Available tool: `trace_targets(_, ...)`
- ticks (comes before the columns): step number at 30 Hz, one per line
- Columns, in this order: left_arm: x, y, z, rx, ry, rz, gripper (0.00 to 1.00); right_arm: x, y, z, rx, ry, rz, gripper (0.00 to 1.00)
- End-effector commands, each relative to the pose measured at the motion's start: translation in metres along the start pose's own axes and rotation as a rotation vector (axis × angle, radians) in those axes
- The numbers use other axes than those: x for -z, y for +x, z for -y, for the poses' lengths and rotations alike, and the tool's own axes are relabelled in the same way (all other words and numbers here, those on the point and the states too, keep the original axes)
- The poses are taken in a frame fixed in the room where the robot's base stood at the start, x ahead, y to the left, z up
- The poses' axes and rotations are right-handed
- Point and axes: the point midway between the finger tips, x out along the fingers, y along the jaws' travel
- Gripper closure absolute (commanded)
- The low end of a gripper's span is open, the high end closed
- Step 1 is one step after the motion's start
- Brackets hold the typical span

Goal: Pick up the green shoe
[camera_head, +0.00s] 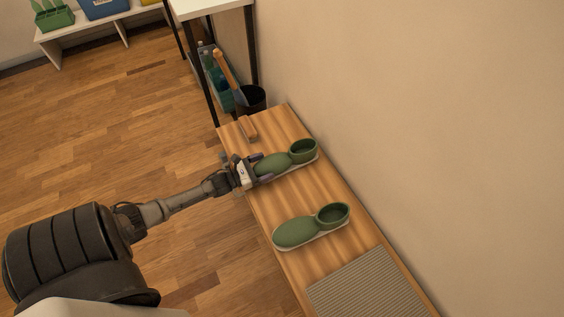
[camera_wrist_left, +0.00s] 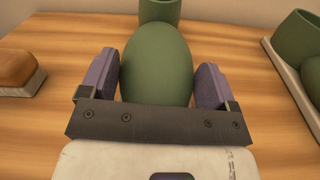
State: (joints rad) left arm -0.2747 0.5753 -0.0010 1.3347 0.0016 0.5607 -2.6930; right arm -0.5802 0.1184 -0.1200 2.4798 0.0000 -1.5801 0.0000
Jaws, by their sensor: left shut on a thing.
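Two green shoes with pale soles are on a wooden bench (camera_head: 309,184). My left gripper (camera_head: 258,170) is at the toe of the farther green shoe (camera_head: 302,152), with its fingers on either side of the toe. In the left wrist view the left gripper (camera_wrist_left: 160,85) is shut on this green shoe (camera_wrist_left: 157,52), one finger on each side. I cannot tell whether its sole is off the bench. The other green shoe (camera_head: 333,215) lies nearer on the bench, and part of it shows at the right of the left wrist view (camera_wrist_left: 298,45). My right gripper is not in view.
A wooden-backed brush (camera_head: 247,128) lies at the bench's far end, left of the held shoe in the wrist view (camera_wrist_left: 17,70). A grey ribbed mat (camera_head: 367,287) covers the near end. A wall (camera_head: 420,120) runs along the right. A black bin (camera_head: 252,97) stands beyond the bench.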

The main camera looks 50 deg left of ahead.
Motion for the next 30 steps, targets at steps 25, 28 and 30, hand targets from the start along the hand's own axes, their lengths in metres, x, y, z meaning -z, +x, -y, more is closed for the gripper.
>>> trace_targets(25,-0.045,0.0,-0.004,0.001,0.001,0.003,0.5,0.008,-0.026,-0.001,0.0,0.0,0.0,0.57)
trace_targets(28,-0.067,0.0,-0.006,0.001,0.001,0.003,0.5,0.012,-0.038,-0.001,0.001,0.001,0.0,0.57)
trace_targets(30,-0.084,0.0,-0.008,0.002,0.001,0.003,0.5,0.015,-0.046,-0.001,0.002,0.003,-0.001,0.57)
